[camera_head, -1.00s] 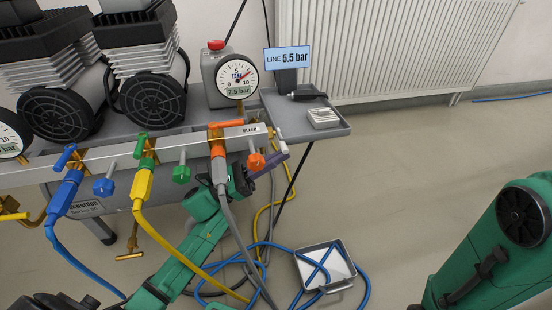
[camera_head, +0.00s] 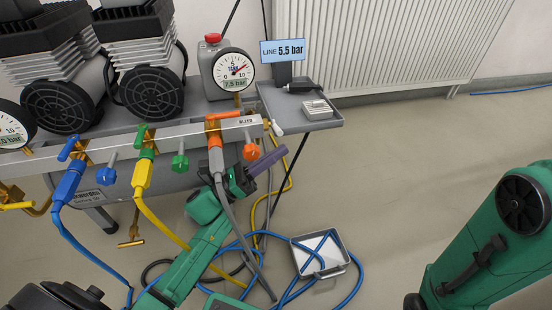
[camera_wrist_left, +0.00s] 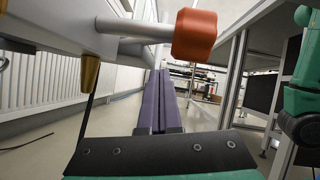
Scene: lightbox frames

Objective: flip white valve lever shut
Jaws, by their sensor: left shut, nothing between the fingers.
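The small white lever (camera_head: 277,129) sits on a brass fitting at the right end of the grey manifold bar (camera_head: 200,136). It sticks out down and to the right. My left gripper (camera_head: 281,152) is just below the lever, apart from it. Its purple fingers are shut with nothing between them. In the left wrist view the purple fingers (camera_wrist_left: 159,98) lie side by side and point away. I cannot make out the white lever there. My right arm shows at the right of the head view, but its gripper is out of frame.
An orange knob (camera_head: 251,152) sits close to my left gripper and looms large in the wrist view (camera_wrist_left: 195,34). Grey, yellow and blue hoses hang around my left arm. A metal tray (camera_head: 320,255) lies on the floor. The floor to the right is open.

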